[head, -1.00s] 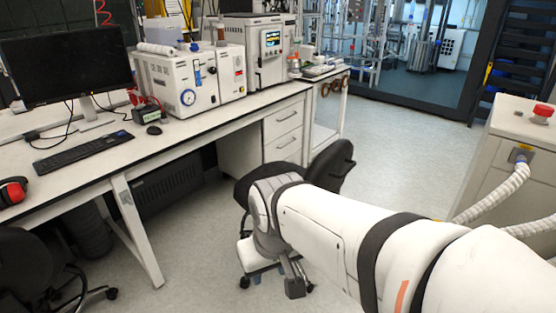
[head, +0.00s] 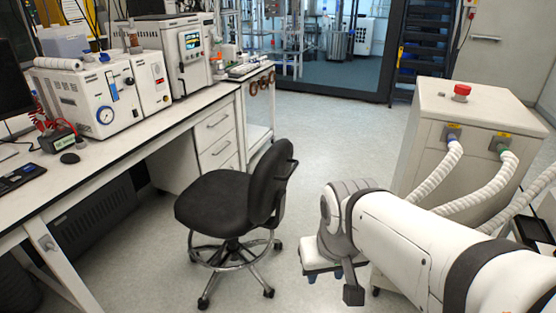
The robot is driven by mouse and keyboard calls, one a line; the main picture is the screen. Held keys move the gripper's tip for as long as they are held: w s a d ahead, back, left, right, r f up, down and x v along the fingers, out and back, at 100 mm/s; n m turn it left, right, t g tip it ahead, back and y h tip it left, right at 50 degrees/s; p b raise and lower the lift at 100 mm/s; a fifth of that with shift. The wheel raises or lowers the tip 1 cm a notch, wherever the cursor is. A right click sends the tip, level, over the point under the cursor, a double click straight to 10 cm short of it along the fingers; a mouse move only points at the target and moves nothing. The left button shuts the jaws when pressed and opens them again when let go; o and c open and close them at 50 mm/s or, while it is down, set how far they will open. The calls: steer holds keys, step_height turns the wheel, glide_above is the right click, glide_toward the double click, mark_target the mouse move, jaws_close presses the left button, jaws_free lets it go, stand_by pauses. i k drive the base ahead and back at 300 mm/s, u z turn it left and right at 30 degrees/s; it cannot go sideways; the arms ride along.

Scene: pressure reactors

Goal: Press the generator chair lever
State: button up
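A black swivel chair (head: 215,203) with a foot ring and castors stands in the middle of the floor, beside the bench. Its backrest (head: 268,185) faces right, toward the white cabinet with hoses. I cannot make out a lever under its seat. My arm comes in from the lower right, and its end with my gripper (head: 338,282) hangs low to the right of the chair, apart from it. The fingers do not show clearly, so I cannot tell if they are open or shut.
A white cabinet (head: 470,110) with a red button (head: 461,92) and ribbed hoses (head: 440,175) stands at right. The long bench (head: 150,135) with instruments runs along the left. Open floor (head: 340,130) lies behind the chair.

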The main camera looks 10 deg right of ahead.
mark_target(217, 259)
steer(key=z, duration=0.05)
steer(key=i, duration=1)
steer(key=z, duration=0.9)
steer(key=k, duration=0.7)
steer(key=u, duration=0.75)
steer(key=i, duration=0.25)
steer(key=z, duration=0.15)
